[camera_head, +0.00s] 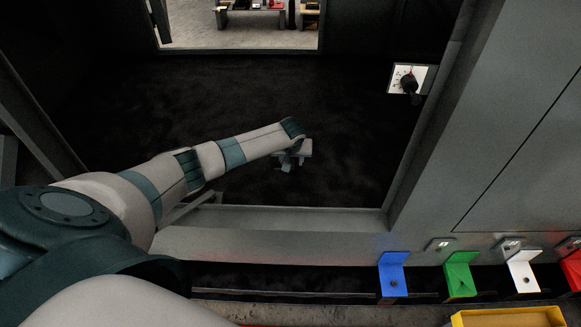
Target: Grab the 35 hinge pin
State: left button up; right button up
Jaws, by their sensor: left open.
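I cannot make out a hinge pin marked 35 in this view. My left arm reaches in from the left across the dark opening of the enclosure. My left gripper (291,162) is at its end, open, over the dark interior, with nothing visible between its fingers. Its fingers are small and dark here. My right gripper is not in view.
Blue (393,270), green (460,274), white (522,270) and red (573,268) brackets line the lower right edge, below small tags. A yellow tray (508,318) is cut off at the bottom. A rotary switch (409,80) sits at the right. A grey frame (290,221) borders the opening.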

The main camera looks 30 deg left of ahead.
aim_at(292, 162)
pick_arm(q)
grip_shut()
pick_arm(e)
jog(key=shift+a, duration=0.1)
pick_arm(q)
jog(key=shift+r, duration=0.15)
